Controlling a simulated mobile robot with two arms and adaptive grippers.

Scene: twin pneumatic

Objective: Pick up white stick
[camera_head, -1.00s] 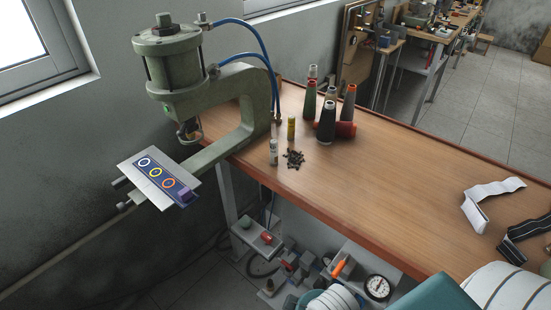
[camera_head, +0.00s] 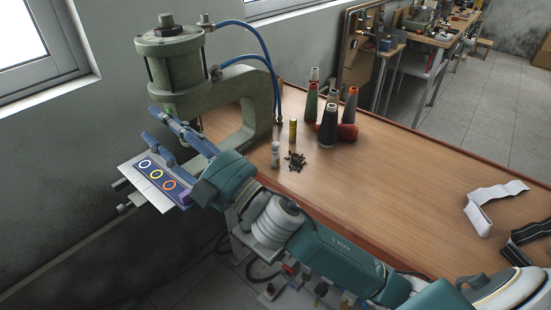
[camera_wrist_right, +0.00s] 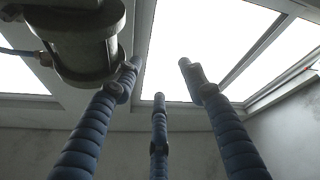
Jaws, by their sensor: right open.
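A small white stick (camera_head: 275,155), a short upright cylinder, stands on the wooden table near its front edge in the head view. My right gripper (camera_head: 160,130) has blue fingers. It is left of the stick, above the grey plate of the green press and in front of the press frame. In the right wrist view the fingers (camera_wrist_right: 159,75) are spread apart with nothing between them, pointing towards the window. The white stick is not in the right wrist view. My left gripper is not in view.
The green press (camera_head: 174,65) stands at the left, with blue hoses. Beside the white stick are a yellow cylinder (camera_head: 292,131) and a pile of small dark pieces (camera_head: 296,162). Thread cones (camera_head: 328,124) stand behind. The table's middle is clear. White strips (camera_head: 478,212) lie right.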

